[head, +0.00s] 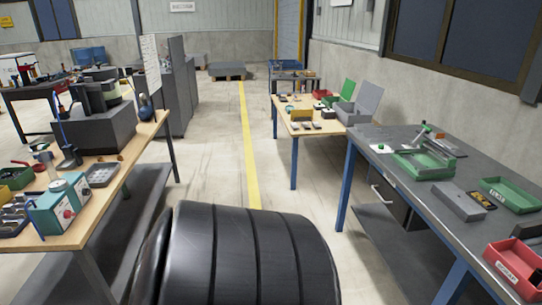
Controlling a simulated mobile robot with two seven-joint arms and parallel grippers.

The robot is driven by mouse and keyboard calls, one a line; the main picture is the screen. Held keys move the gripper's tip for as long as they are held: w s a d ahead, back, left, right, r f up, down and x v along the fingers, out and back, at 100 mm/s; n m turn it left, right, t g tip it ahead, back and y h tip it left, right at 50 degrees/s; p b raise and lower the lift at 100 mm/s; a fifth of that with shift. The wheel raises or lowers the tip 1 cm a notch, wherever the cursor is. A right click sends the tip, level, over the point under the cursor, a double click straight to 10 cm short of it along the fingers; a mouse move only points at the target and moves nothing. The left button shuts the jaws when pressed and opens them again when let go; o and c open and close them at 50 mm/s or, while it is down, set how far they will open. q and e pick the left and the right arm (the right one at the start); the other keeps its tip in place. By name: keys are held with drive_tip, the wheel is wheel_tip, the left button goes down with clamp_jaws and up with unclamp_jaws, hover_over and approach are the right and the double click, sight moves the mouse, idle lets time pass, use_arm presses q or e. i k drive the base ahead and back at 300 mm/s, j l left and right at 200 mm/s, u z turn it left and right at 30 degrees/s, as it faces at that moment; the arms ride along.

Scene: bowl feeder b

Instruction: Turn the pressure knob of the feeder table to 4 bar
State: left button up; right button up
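A wooden-topped table (138,141) on the left bears a large dark grey block (95,132) with black rounded parts on top, which may be the feeder. Two teal boxes, one in front (52,214) and one behind (76,187), stand at the table's near end. The front one has a small red round part (68,213) on its face. I cannot tell which part is the pressure knob, and no bar reading is legible. Neither of my grippers is in view.
A grey bench (385,150) with a green fixture (418,164), green tray (511,195) and red bin (516,268) stands right. A wooden table (286,118) stands beyond it.

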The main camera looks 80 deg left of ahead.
sight(86, 191)
drive_tip(key=l+u, duration=0.1)
drive_tip(key=u, duration=1.45)
drive_tip(key=k+j, duration=0.05)
